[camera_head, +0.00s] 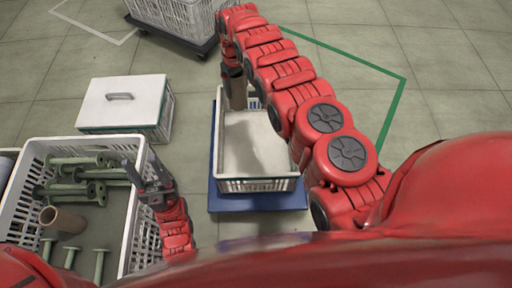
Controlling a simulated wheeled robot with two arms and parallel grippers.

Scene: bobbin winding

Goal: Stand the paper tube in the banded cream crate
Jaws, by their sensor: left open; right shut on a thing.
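A brown paper tube (237,95) stands roughly upright at the back left corner of the pale crate (256,185), in the middle of the view. My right gripper (231,70) is shut on the tube's upper end, with its arm reaching over the crate's right side. The tube's lower end appears inside the crate; whether it touches the floor I cannot tell. The crate's front wall shows a darker lattice band. My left gripper (140,178) is open and empty near the right wall of the left crate.
The left crate (143,232) holds several green bobbins (78,172) and another brown tube (62,221). A lidded white box (122,102) stands behind it. The pale crate sits on a blue base (258,202). Another crate (178,14) stands on a dark dolly at the back.

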